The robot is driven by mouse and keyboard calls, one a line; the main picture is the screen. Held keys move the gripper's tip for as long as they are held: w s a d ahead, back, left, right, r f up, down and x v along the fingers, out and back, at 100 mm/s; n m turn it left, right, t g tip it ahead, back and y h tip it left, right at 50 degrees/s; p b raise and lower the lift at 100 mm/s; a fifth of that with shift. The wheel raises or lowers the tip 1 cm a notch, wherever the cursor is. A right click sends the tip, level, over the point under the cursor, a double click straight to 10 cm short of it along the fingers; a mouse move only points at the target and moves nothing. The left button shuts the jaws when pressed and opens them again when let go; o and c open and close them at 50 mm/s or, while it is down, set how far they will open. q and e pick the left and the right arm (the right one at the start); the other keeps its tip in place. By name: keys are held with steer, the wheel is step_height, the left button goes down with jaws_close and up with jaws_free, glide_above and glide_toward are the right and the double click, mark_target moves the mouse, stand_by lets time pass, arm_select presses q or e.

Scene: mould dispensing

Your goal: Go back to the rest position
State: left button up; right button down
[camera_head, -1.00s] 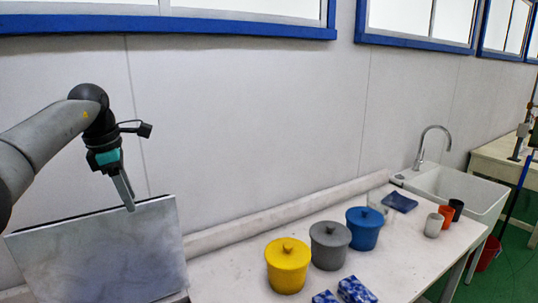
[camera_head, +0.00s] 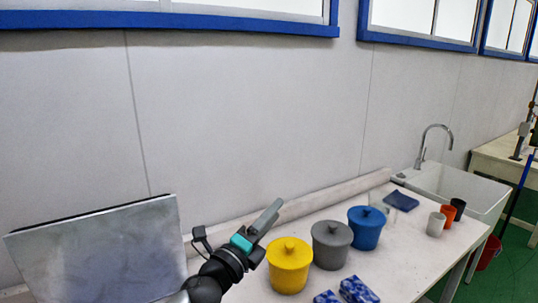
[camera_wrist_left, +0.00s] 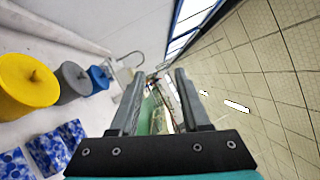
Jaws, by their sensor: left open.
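My left gripper (camera_head: 267,214) is in the lower middle of the head view, just behind and left of the yellow lidded pot, its fingers pointing up and to the right. In the left wrist view the two fingers (camera_wrist_left: 158,95) stand apart with nothing between them, so it is open and empty. My right gripper is in neither view.
A yellow pot (camera_head: 289,267), a grey pot (camera_head: 331,246) and a blue pot (camera_head: 366,229) stand on the white table (camera_head: 385,265). Blue patterned blocks (camera_head: 358,290) lie in front. A grey panel (camera_head: 100,255) is at left; cups (camera_head: 436,224) and a sink (camera_head: 450,185) are at right.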

arm_select(q)
steer(key=s+a+f+n+g+y, duration=0.3)
steer(key=s+a+f+n+y, duration=0.85)
steer(key=n, duration=0.75)
steer(key=s+a+f+n+g, duration=0.35)
steer(key=s+f+g, duration=0.2)
steer(key=s, duration=0.65)
steer(key=s+a+f+n+g, duration=0.2)
steer(key=s+f+n+g, duration=0.3)
steer(key=s, duration=0.8)
step_height(320, 180, down, 32)
steer(key=s+b, duration=0.1)
steer(key=b, duration=0.8)
steer(key=s+a+f+g+b, duration=0.1)
steer(key=s+f+b, duration=0.3)
steer(key=s+f, duration=0.4)
steer(key=s+a+f+m+g+b, duration=0.1)
steer(key=s+f+b, duration=0.3)
steer(key=f, duration=1)
steer(key=s, duration=0.3)
steer(key=shift+s+f, duration=0.35)
steer(key=shift+s, duration=0.05)
